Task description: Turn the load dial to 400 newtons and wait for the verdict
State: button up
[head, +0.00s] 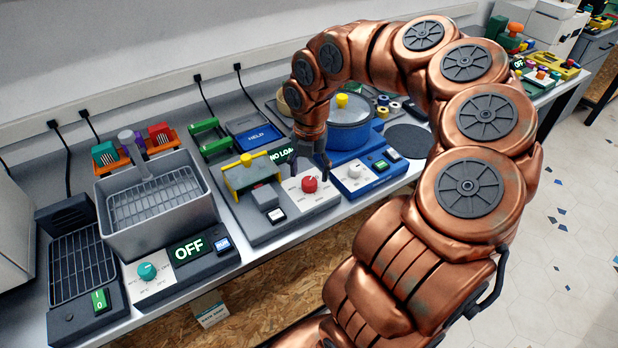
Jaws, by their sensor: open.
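The load dial is a red knob (310,184) on a white scale plate of a grey test machine (262,233). The scale figures are too small to read. The machine's display (282,155) reads "NO LOAD" and is partly covered by my arm. Whether a finger touches the knob cannot be told.
Left stands a grey fryer-like basin (150,240) with a teal dial (147,271) and an "OFF" display (188,250). Right of the red knob is a blue unit (375,178) with a white knob (354,171) and a blue pot (350,135). The bench front edge is close.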

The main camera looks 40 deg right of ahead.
aim_at(309, 180)
jog(key=shift+f, duration=1.6)
jog(key=shift+c, duration=0.2)
jog(key=c, duration=1.1)
jog(key=shift+f, duration=0.1)
